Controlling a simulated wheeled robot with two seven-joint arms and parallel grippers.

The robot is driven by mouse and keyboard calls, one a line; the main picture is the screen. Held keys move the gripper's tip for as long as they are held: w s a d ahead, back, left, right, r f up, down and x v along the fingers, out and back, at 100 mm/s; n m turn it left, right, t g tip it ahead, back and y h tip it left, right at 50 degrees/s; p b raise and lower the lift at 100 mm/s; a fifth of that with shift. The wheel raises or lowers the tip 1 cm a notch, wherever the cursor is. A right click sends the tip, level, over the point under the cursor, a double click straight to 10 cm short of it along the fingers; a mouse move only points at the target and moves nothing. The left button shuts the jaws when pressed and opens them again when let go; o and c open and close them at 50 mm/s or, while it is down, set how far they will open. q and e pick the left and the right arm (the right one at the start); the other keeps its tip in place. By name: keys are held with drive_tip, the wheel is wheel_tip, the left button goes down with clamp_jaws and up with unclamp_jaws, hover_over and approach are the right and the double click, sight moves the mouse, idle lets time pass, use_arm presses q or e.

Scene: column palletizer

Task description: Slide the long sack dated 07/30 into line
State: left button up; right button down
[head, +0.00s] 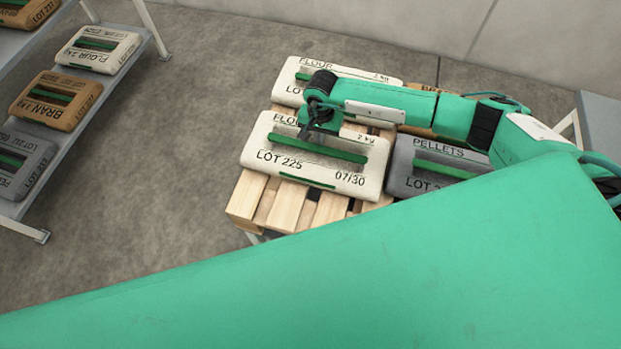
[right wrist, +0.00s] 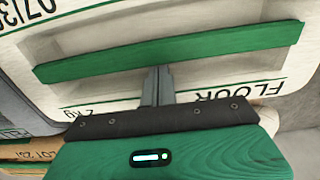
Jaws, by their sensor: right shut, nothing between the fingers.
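The long sack dated 07/30 (head: 275,170) is cream, marked FLOUR 2 kg and LOT 225, with a green strip handle. It lies flat at the front left of a wooden pallet (head: 258,200). In the right wrist view the same sack (right wrist: 100,95) fills the upper part, its green strip (right wrist: 170,52) running across. My right gripper (head: 309,132) is above the sack's far side. Its fingers (right wrist: 157,75) are shut and empty, pointing at the sack just beside the strip. Whether they touch the sack cannot be told. My left gripper is not in view.
Another flour sack (head: 290,92) lies behind on the pallet, and a grey pellets sack (head: 405,178) lies to the right. A brown sack (head: 421,100) is partly hidden by my arm. A rack (head: 140,38) with several sacks stands at left. Floor between rack and pallet is clear.

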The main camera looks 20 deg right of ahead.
drive_tip(key=shift+w+d+f+b, duration=0.1)
drive_tip(key=shift+w+d+b, duration=0.45)
drive_tip(key=shift+w, duration=0.15)
drive_tip(key=shift+w+d+b, duration=0.4)
drive_tip(key=shift+w+d, duration=0.1)
drive_tip(key=shift+w, duration=0.2)
drive_tip(key=shift+s+a, duration=0.1)
drive_tip(key=shift+s+a, duration=0.2)
drive_tip(key=shift+s, duration=0.05)
drive_tip(key=shift+r+p, duration=2.25)
drive_tip(key=shift+r, duration=1.85)
